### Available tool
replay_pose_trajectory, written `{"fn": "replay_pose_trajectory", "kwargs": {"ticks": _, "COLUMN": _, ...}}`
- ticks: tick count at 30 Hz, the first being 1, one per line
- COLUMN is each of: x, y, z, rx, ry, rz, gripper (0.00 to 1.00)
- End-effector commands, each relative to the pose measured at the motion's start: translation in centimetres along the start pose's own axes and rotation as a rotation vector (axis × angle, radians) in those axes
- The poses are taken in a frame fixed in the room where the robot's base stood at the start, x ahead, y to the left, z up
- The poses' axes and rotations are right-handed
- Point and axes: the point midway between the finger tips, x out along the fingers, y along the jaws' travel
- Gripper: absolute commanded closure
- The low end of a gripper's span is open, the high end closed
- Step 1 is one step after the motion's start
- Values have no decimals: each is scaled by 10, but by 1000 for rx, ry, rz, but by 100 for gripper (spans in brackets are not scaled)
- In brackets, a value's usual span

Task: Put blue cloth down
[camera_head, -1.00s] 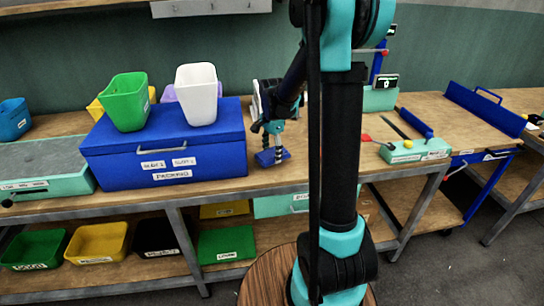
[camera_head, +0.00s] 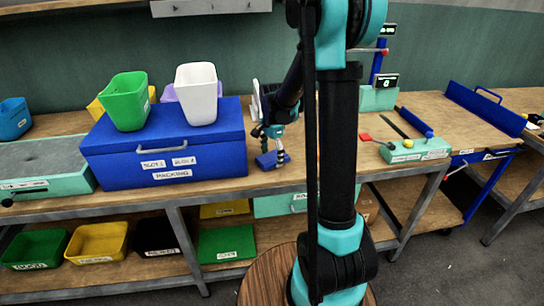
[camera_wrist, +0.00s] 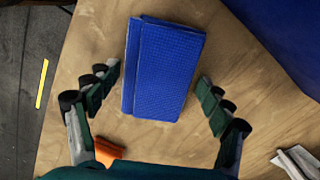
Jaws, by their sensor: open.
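The blue cloth (camera_wrist: 165,70) lies as a folded rectangle on the wooden bench top, and it also shows in the head view (camera_head: 265,161) just right of the blue packing box. My gripper (camera_wrist: 160,92) is open, with one finger on each side of the cloth and bare wood showing between each finger and the cloth. In the head view my gripper (camera_head: 275,150) is over the bench, close to the cloth and partly covering it. I cannot tell its exact height above the bench.
The blue packing box (camera_head: 165,155) stands left of the cloth, with a green bin (camera_head: 128,102) and a white bin (camera_head: 197,95) on its lid. An orange thing (camera_wrist: 108,150) lies by the left finger. The bench's edge (camera_wrist: 62,85) is left of the cloth.

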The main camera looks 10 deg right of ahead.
Motion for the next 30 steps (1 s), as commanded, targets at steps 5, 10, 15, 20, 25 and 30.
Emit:
{"fn": "replay_pose_trajectory", "kwargs": {"ticks": 5, "x": -10, "y": 0, "z": 0, "rx": 0, "ry": 0, "rz": 0, "gripper": 20}}
{"fn": "replay_pose_trajectory", "kwargs": {"ticks": 10, "x": -39, "y": 0, "z": 0, "rx": 0, "ry": 0, "rz": 0, "gripper": 20}}
{"fn": "replay_pose_trajectory", "kwargs": {"ticks": 15, "x": -74, "y": 0, "z": 0, "rx": 0, "ry": 0, "rz": 0, "gripper": 20}}
{"fn": "replay_pose_trajectory", "kwargs": {"ticks": 20, "x": -101, "y": 0, "z": 0, "rx": 0, "ry": 0, "rz": 0, "gripper": 20}}
{"fn": "replay_pose_trajectory", "kwargs": {"ticks": 25, "x": -118, "y": 0, "z": 0, "rx": 0, "ry": 0, "rz": 0, "gripper": 20}}
{"fn": "replay_pose_trajectory", "kwargs": {"ticks": 30, "x": -117, "y": 14, "z": 2, "rx": -63, "ry": 7, "rz": -19, "gripper": 20}}
